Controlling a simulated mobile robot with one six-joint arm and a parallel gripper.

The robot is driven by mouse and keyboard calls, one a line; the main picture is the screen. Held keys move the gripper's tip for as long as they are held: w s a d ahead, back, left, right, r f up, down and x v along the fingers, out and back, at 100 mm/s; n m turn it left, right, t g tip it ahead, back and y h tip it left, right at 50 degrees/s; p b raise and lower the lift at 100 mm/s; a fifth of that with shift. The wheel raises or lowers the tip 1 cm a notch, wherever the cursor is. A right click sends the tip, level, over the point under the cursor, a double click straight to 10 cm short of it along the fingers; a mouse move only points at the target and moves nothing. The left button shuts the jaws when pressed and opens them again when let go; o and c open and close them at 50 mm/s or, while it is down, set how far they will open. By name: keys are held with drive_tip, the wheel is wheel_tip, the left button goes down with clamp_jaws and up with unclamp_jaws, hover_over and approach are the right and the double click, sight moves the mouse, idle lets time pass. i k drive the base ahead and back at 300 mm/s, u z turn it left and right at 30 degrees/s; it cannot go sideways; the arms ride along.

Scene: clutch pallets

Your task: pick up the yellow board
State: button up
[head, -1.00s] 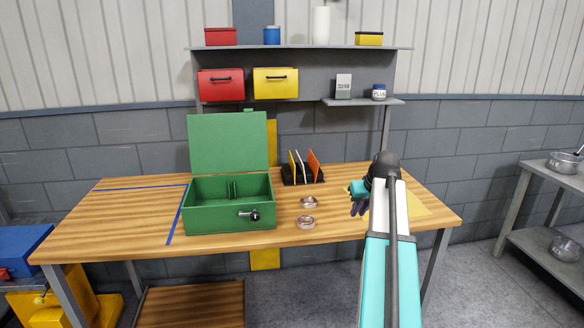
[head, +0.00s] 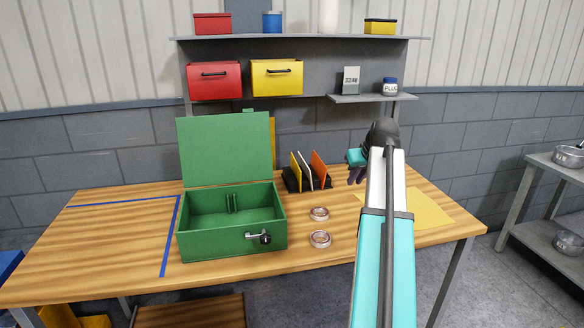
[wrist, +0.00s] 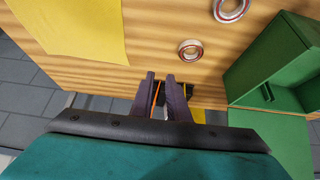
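The yellow board (head: 295,173) stands in a dark rack (head: 292,187) on the workbench, left of a white board (head: 305,170) and an orange board (head: 318,170). My gripper (head: 355,176) is above the bench, to the right of the rack and apart from it. In the wrist view my gripper (wrist: 161,76) has a gap between its two dark fingers, with nothing held. The orange board (wrist: 157,92) shows beyond that gap. The fingers hide much of the rack there, and a small yellow patch beside the right finger is too small to identify.
An open green box (head: 230,240) stands left of the rack. Two metal rings (head: 320,239) lie between the box and my arm. A flat yellow sheet (head: 425,212) lies at the right. A shelf (head: 300,38) rises behind; the bench's left side is clear.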

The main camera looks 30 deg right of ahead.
sight(296, 169)
drive_tip(key=u, duration=0.05)
drive_tip(key=i, duration=1.05)
